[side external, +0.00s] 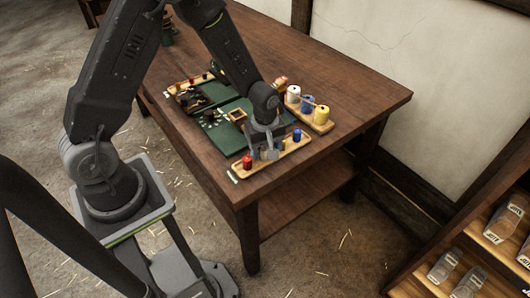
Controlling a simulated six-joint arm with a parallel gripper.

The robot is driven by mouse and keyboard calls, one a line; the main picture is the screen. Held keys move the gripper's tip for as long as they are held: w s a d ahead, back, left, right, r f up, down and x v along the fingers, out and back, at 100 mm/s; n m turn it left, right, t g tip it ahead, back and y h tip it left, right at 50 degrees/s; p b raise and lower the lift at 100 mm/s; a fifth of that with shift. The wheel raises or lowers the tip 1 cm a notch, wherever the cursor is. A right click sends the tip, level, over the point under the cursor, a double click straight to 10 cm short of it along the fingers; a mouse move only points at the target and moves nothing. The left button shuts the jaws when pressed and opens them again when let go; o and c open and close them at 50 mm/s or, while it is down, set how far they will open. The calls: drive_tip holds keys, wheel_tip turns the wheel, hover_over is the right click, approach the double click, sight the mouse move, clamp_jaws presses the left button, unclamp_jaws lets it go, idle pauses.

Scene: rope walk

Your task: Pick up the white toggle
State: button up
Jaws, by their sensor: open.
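My gripper (265,153) is open and points down over the front wooden rack (287,151), close to its spools. A red spool (247,162) stands on the rack to the left of the gripper, and a blue spool (297,136) to the right. Part of the rack is hidden behind the gripper. Several tiny white pieces (210,117) lie on the green mat. I cannot tell which of these is the white toggle. Nothing shows between the fingers.
The wooden table (365,88) has bare room at the right and back. Another rack holds a white spool (293,94), a blue spool (307,104) and a yellow spool (321,115). A small wooden box (237,116) sits on the mat.

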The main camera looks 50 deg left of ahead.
drive_tip(key=shift+c, duration=0.5)
drive_tip(key=c, duration=0.9)
